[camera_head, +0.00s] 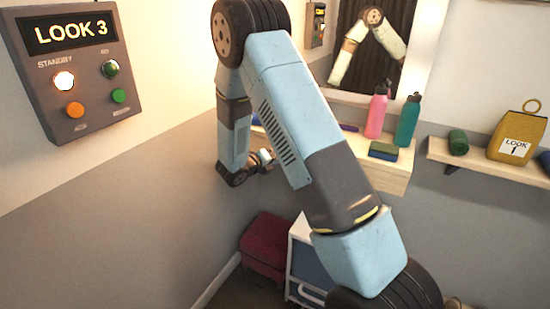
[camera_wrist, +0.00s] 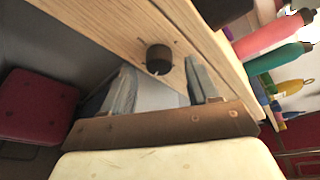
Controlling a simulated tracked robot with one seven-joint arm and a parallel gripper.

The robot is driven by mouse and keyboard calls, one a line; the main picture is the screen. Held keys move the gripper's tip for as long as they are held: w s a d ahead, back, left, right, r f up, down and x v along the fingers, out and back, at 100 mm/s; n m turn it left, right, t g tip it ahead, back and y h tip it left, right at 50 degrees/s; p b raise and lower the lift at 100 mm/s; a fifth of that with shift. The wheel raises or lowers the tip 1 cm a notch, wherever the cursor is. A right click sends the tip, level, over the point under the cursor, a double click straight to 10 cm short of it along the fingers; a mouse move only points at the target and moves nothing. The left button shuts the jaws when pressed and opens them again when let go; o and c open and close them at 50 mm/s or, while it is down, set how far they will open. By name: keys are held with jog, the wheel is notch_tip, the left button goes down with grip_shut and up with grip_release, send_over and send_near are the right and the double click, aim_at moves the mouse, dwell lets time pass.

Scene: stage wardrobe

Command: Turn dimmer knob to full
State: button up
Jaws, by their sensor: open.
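The black round dimmer knob (camera_wrist: 158,58) sits on the front face of the pale wooden shelf in the wrist view, with small dark marks around it. A small pale mark shows near its lower edge; I cannot tell its exact setting. My gripper (camera_wrist: 160,82) is open and faces the knob. One finger is to the knob's left and the other to its right, both a little below it in the picture, with nothing held. In the head view my gripper (camera_head: 265,158) is near the shelf's left end, partly behind my arm, and the knob is hidden there.
The shelf (camera_head: 400,174) carries a pink bottle (camera_head: 377,113), a teal bottle (camera_head: 407,120) and a green-topped sponge (camera_head: 383,152). A mirror hangs above. A lit "LOOK 3" panel (camera_head: 82,80) is on the left wall. A red padded seat (camera_head: 264,246) stands below.

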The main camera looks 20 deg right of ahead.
jog(key=v, duration=1.2)
jog(key=shift+a, duration=0.15)
jog(key=shift+s+r, duration=0.1)
jog(key=shift+s, duration=0.05)
